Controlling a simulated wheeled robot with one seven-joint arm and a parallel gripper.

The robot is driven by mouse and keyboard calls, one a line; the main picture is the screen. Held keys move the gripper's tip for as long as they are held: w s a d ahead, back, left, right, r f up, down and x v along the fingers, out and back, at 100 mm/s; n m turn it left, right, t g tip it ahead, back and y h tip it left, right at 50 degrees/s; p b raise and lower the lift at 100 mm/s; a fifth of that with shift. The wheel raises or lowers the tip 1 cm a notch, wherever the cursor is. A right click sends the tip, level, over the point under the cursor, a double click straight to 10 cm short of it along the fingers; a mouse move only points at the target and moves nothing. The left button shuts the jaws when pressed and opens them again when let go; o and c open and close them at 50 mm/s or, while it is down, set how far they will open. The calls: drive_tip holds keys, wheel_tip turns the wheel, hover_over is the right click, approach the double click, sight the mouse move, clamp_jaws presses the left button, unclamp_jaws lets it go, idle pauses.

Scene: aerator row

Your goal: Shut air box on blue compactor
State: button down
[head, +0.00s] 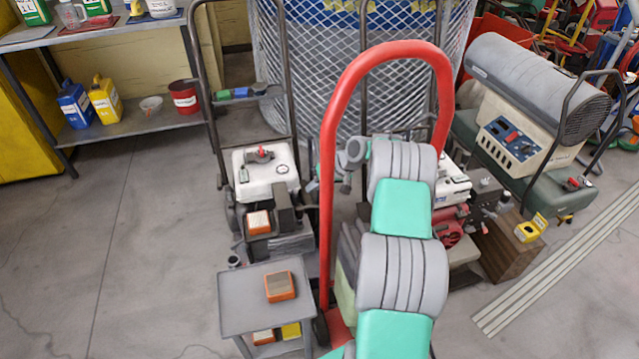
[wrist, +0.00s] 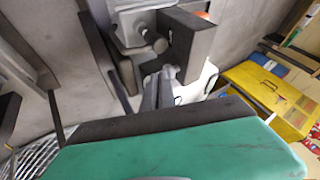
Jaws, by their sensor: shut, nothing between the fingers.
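No clearly blue compactor body shows. A machine with a white-topped engine (head: 265,172) stands left of my arm in the head view. On its front an orange filter block (head: 258,222) is exposed, with a dark box-like part (head: 285,216) beside it, so the air box looks open. The wrist view shows a dark grey panel (wrist: 195,48) with a bit of orange (wrist: 203,14) behind it. My gripper (wrist: 163,84) is shut and empty, close below that panel; contact cannot be told. In the head view my arm hides much of the area beside the engine.
A grey stand (head: 240,312) with an orange block (head: 280,287) is in front. A tall red handle (head: 327,200) arches around my arm. Another engine (head: 452,185) and a large heater (head: 530,105) stand to the right. Floor at left is clear.

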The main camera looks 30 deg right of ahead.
sight(288, 194)
drive_tip(key=a, duration=0.1)
drive_tip(key=w+a+f, duration=0.1)
drive_tip(key=a, duration=0.1)
drive_tip(key=w+a+f, duration=0.1)
drive_tip(key=shift+a, duration=0.5)
drive_tip(key=shift+w+a+r, duration=0.1)
drive_tip(key=shift+a+r, duration=0.1)
drive_tip(key=shift+a, duration=0.25)
drive_tip(key=shift+w+a+r, duration=0.1)
drive_tip(key=shift+a+r, duration=0.1)
drive_tip(key=shift+a, duration=0.25)
